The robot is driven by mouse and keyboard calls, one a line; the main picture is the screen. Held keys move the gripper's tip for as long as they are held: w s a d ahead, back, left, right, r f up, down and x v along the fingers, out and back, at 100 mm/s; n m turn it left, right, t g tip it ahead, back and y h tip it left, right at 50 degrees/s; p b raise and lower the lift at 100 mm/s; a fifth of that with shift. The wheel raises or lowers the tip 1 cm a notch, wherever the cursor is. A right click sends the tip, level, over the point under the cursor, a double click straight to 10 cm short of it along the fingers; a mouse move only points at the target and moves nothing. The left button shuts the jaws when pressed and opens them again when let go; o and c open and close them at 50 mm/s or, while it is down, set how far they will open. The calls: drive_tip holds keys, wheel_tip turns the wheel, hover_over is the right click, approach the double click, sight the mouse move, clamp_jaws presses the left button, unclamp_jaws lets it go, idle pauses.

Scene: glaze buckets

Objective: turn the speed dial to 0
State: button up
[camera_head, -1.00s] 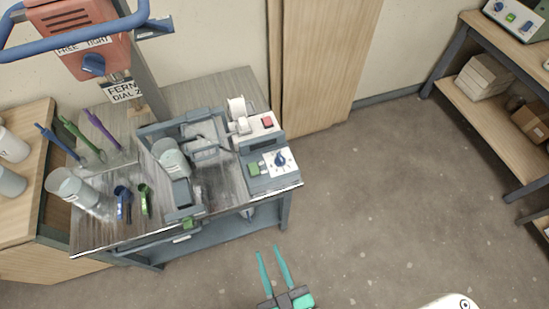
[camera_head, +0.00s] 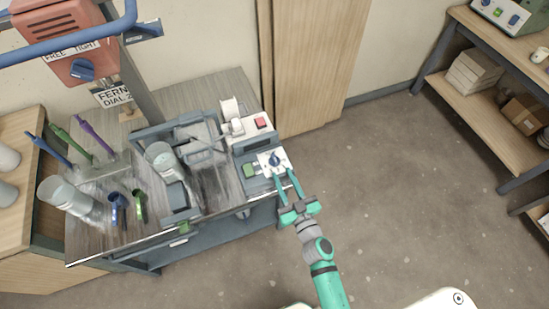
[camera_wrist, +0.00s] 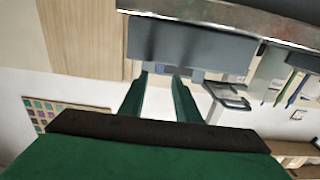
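The speed dial appears to be the blue knob (camera_head: 275,159) on a white plate, at the front right of the machine on the bench. Its pointer setting is too small to read. My gripper (camera_head: 284,176) is just in front of the dial's plate, its two teal fingers apart with nothing visible between them. I cannot tell whether the fingertips touch the panel. In the wrist view, the fingers (camera_wrist: 161,78) are also apart, pointing at a grey-blue surface (camera_wrist: 190,45); the dial does not show there.
A green button (camera_head: 249,170) sits left of the dial, and a red switch (camera_head: 261,122) behind it. Cups, including a grey one (camera_head: 160,160), stand on the bench (camera_head: 100,240). An orange machine (camera_head: 60,40) with another blue knob (camera_head: 82,69) hangs at upper left.

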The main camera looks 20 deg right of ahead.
sight(276, 163)
drive_tip(key=shift+w+a, duration=0.2)
drive_tip(key=shift+w, duration=4)
clamp_jaws()
